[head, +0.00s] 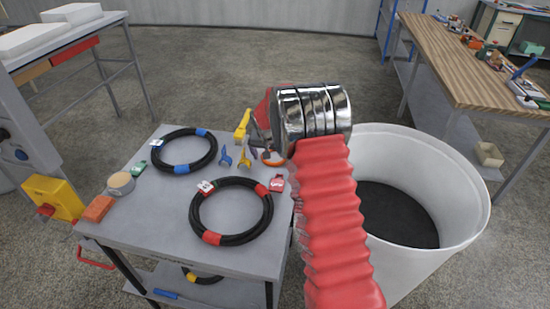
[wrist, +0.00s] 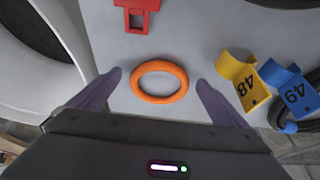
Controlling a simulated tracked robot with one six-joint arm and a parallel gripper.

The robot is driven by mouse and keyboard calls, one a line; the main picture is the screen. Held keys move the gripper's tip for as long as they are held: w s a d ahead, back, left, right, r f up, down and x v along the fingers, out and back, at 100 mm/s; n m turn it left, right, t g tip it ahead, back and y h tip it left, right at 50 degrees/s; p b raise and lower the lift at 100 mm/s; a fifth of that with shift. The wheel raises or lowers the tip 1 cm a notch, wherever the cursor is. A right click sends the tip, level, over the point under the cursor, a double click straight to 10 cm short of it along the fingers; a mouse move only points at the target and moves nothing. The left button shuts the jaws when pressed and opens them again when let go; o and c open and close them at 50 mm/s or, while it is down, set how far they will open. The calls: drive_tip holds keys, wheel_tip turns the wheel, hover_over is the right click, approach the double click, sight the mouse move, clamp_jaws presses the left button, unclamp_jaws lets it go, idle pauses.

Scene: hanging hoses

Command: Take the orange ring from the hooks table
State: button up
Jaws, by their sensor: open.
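The orange ring (wrist: 160,82) lies flat on the grey table (wrist: 190,40) in the wrist view. My gripper (wrist: 160,88) is open, with one purple finger on each side of the ring and a gap to it on both sides. I cannot tell the height of the fingertips above the table. In the head view only a part of the ring (head: 271,160) shows, as my arm and the metal wrist cover the rest. The table also shows in the head view (head: 165,215).
Yellow (wrist: 240,80) and blue (wrist: 291,88) numbered hooks stand to the right of the ring in the wrist view. A red tag (wrist: 136,14) lies beyond the ring. Two black hose coils (head: 190,170) (head: 268,212) lie on the table. A white bin (head: 470,200) stands beside it.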

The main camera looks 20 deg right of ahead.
idle(0.6)
drive_tip(key=c, duration=1.1)
drive_tip(key=shift+c, duration=0.2)
wheel_tip(320, 180, up, 10)
idle(0.4)
drive_tip(key=shift+a, duration=0.1)
